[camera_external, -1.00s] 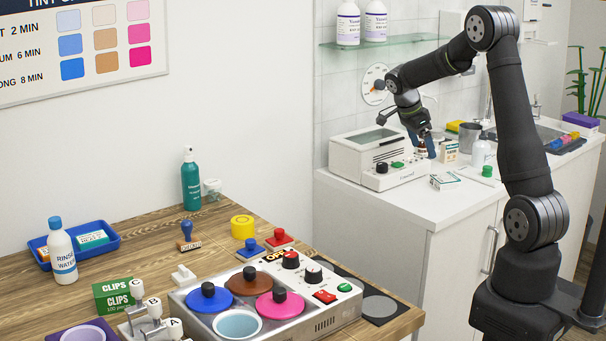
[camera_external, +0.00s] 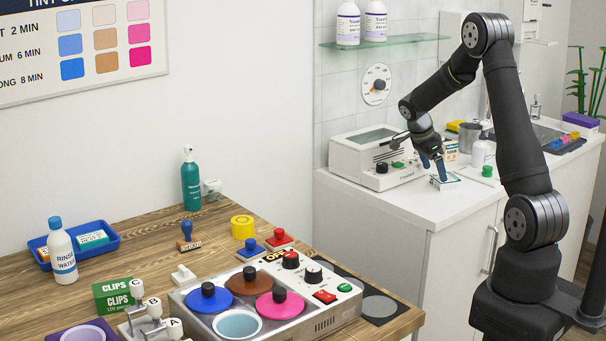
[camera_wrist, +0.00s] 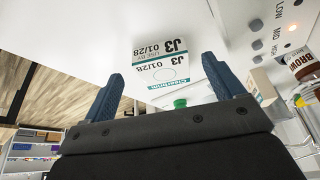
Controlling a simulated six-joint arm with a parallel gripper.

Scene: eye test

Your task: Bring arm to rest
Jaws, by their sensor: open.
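My gripper (camera_external: 434,168) is low over the white counter, just in front of the white heater-like box, and its blue fingers point down. In the wrist view my gripper (camera_wrist: 165,84) has its two fingers wide apart with nothing held between them. A small white carton (camera_wrist: 160,52) marked J3 01/28 with a green band lies beyond the fingertips. In the external view the carton (camera_external: 445,183) is on the counter by the fingertips, partly covered by them. I cannot tell whether they touch.
The white box (camera_external: 372,158) with knobs stands left of my gripper. A jar labelled BROWN (camera_wrist: 302,65) shows at the wrist view's right. The counter's front left (camera_external: 400,205) is clear.

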